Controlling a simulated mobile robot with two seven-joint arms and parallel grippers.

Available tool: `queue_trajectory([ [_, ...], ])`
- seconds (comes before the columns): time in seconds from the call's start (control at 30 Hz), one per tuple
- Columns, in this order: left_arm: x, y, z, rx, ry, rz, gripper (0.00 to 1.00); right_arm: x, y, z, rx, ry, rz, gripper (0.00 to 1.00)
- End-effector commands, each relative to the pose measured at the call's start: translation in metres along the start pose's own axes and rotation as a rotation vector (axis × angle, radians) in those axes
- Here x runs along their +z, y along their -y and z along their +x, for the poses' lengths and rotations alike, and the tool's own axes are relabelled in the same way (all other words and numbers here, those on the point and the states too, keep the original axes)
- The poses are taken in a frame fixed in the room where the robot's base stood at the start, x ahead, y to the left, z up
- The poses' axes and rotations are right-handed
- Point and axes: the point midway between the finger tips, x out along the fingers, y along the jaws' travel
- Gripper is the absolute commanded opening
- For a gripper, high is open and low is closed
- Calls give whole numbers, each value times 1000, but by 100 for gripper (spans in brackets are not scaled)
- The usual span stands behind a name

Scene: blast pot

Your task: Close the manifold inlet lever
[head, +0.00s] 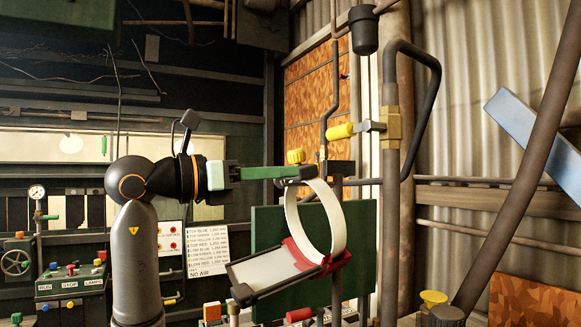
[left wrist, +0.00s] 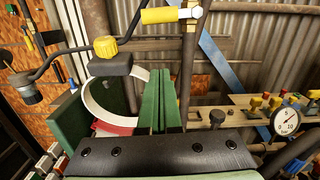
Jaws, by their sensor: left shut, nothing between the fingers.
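A lever with a yellow grip (head: 340,131) sticks out to the left, about level, from a brass valve body (head: 391,127) on the upright pipe. In the left wrist view the yellow grip (left wrist: 168,16) runs across the top. No label shows whether it is the manifold inlet lever. My left gripper (head: 300,172) has its green fingers together and empty, below and left of the yellow grip in the head view. In the left wrist view the fingertips (left wrist: 160,72) are also below the grip, apart from it. My right gripper is not in view.
A yellow knob (head: 295,156) on a dark fitting sits by my left fingertips. A white hoop (head: 338,215) with a red clamp hangs below them. A bent dark pipe (head: 434,95) rises beside the valve. A pressure gauge (left wrist: 287,121) shows at right in the left wrist view.

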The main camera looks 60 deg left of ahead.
Motion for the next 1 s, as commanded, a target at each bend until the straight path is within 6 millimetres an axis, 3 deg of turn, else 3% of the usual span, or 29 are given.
queue_trajectory([
  [0.37,4,1,82,-4,-4,-1,0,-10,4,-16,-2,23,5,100],
  [0.6,34,0,88,0,-1,1,0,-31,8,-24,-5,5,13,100],
  [1.0,38,0,91,-1,-2,1,0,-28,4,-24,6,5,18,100],
])
